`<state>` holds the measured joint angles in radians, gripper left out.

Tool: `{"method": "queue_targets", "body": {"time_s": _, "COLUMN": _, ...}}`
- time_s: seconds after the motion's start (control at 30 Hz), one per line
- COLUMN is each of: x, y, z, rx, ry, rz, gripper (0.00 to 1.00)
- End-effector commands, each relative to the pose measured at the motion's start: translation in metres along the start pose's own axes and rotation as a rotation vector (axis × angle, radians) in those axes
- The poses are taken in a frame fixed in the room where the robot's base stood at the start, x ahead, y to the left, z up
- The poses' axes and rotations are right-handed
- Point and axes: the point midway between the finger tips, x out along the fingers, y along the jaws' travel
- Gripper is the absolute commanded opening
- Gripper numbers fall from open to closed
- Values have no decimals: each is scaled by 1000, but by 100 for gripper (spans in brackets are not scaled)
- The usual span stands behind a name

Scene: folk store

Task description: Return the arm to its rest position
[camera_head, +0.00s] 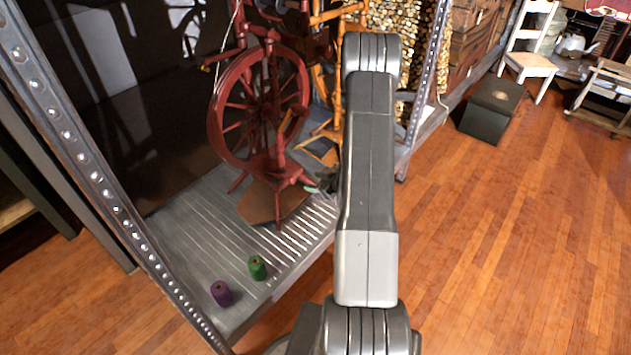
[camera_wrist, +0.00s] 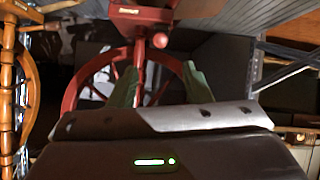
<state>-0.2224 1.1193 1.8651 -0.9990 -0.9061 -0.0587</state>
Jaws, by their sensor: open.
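My arm rises across the middle of the head view, in front of the metal shelf (camera_head: 185,225). My gripper (camera_head: 314,186) shows beside the arm, near the base of a red spinning wheel (camera_head: 240,110). In the wrist view my gripper (camera_wrist: 161,82) has its two greenish fingers spread apart with nothing held between them. The red spinning wheel (camera_wrist: 72,88) fills the view behind the fingers. I cannot tell the exact gap between the fingers and the wheel. Part of the gripper is hidden behind the arm in the head view.
A purple spool (camera_head: 221,293) and a green spool (camera_head: 257,267) stand on the shelf's front left. A perforated metal post (camera_head: 90,170) edges the shelf. A dark box (camera_head: 492,108) and a white chair (camera_head: 530,65) stand at back right. The wooden floor (camera_head: 510,240) at right is clear.

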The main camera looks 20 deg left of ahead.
Motion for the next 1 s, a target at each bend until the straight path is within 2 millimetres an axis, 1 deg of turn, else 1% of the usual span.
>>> {"method": "queue_targets", "body": {"time_s": 0.27, "x": 1, "y": 0, "z": 0, "rx": 0, "ry": 0, "rz": 0, "gripper": 44}}
{"method": "queue_targets", "body": {"time_s": 0.37, "x": 6, "y": 0, "z": 0, "rx": 0, "ry": 0, "rz": -1, "gripper": 44}}
{"method": "queue_targets", "body": {"time_s": 0.43, "x": 13, "y": -1, "z": 1, "rx": -1, "ry": -1, "rz": -2, "gripper": 44}}
{"method": "queue_targets", "body": {"time_s": 0.57, "x": 35, "y": -1, "z": 1, "rx": -2, "ry": 1, "rz": -3, "gripper": 44}}
{"method": "queue_targets", "body": {"time_s": 0.8, "x": 83, "y": -1, "z": 1, "rx": -2, "ry": 1, "rz": -2, "gripper": 44}}
{"method": "queue_targets", "body": {"time_s": 1.0, "x": 118, "y": -1, "z": 1, "rx": -2, "ry": 1, "rz": -1, "gripper": 44}}
